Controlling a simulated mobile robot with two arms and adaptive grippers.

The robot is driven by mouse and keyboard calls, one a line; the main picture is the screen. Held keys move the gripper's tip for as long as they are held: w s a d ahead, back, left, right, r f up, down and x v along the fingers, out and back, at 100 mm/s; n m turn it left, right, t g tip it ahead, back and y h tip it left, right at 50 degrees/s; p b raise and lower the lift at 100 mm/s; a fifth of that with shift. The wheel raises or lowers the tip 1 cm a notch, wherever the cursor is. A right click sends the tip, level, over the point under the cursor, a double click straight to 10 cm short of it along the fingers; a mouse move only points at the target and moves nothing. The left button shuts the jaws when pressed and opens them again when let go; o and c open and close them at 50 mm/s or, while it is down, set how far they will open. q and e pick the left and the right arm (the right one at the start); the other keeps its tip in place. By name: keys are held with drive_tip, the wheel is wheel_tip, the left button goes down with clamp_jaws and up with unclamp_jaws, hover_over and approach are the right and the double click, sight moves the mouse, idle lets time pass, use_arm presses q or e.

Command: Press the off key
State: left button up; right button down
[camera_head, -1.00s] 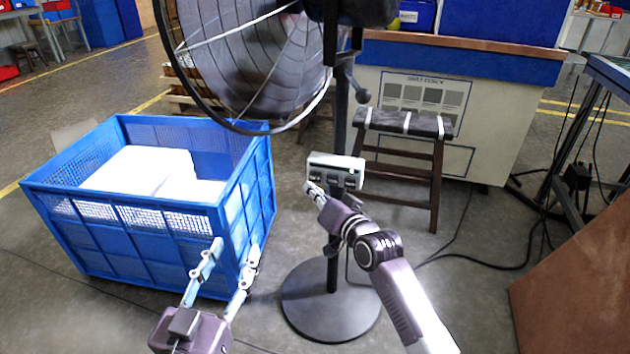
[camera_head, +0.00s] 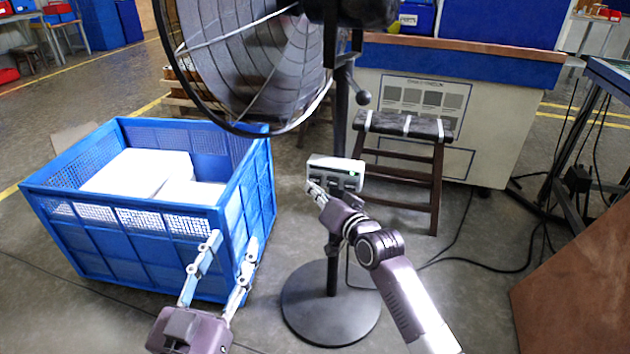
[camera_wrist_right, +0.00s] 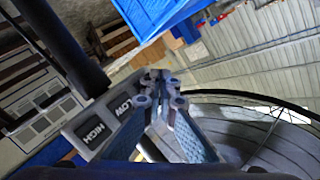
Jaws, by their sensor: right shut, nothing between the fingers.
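In the right wrist view, the HIGH key (camera_wrist_right: 93,131) and the LOW key (camera_wrist_right: 122,107) show beside my fingers. No key marked off can be read; my fingers cover that part of the box. My right gripper (camera_head: 312,187) is shut and empty, its tips at the left end of the box front; they also show in the right wrist view (camera_wrist_right: 162,80). Whether they touch a key cannot be told. My left gripper (camera_head: 231,243) is open and empty, by the blue crate.
The blue crate (camera_head: 150,250) with white contents stands on the floor at left. The fan's caged head (camera_head: 255,60) is above the box, its round base (camera_head: 330,305) below. A dark stool (camera_head: 405,175) stands behind right. A brown panel (camera_head: 580,280) is at lower right.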

drive_tip(key=shift+w, duration=0.15)
idle(0.7)
drive_tip(key=shift+w+d, duration=0.15)
drive_tip(key=shift+w, duration=0.1)
use_arm(q)
drive_tip(key=shift+s+r+t, duration=0.15)
drive_tip(key=shift+r+t, duration=0.25)
drive_tip(key=shift+r, duration=0.35)
use_arm(e)
drive_tip(key=shift+w+d, duration=0.1)
drive_tip(key=shift+w, duration=0.25)
idle(0.5)
use_arm(q)
drive_tip(key=shift+d, duration=0.1)
wheel_tip(320, 180, down, 10)
drive_tip(key=a+g+y+p, duration=0.1)
drive_tip(key=g, duration=0.4)
drive_tip(key=shift+s+a+y+p, duration=0.25)
drive_tip(key=shift+a+y+p, duration=0.05)
drive_tip(key=shift+p, duration=0.05)
use_arm(e)
drive_tip(key=shift+s+a, duration=0.25)
drive_tip(key=shift+s, duration=0.5)
